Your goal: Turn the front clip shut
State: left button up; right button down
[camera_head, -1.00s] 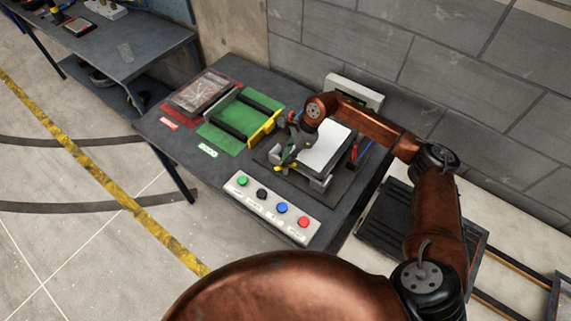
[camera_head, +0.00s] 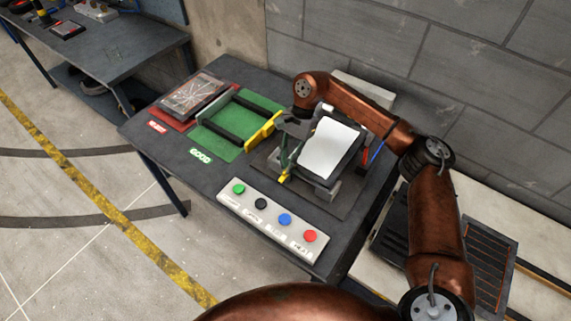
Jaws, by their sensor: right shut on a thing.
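The fixture (camera_head: 345,191) stands on the bench with a white panel (camera_head: 328,148) lying in it. A small yellow clip (camera_head: 284,177) is at its front left corner. My right gripper (camera_head: 288,163) reaches down at the fixture's left side and is shut on the front clip. The fingertips are small and dark here, and the clip is partly hidden, so its exact angle cannot be told. My left gripper is not in view.
A button box (camera_head: 268,216) with green, black, blue and red buttons lies in front of the fixture. A green GOOD tray (camera_head: 222,143) with a yellow-ended rack and a red tray (camera_head: 172,122) with a cracked panel lie left. A grey wall stands behind.

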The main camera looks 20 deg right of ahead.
jog(key=shift+s+d+f, duration=0.2)
jog(key=shift+d+f, duration=0.2)
jog(key=shift+f, duration=0.3)
jog(key=c, duration=2.1)
grip_release()
jog(key=shift+w+d, duration=0.1)
jog(key=shift+r, duration=0.2)
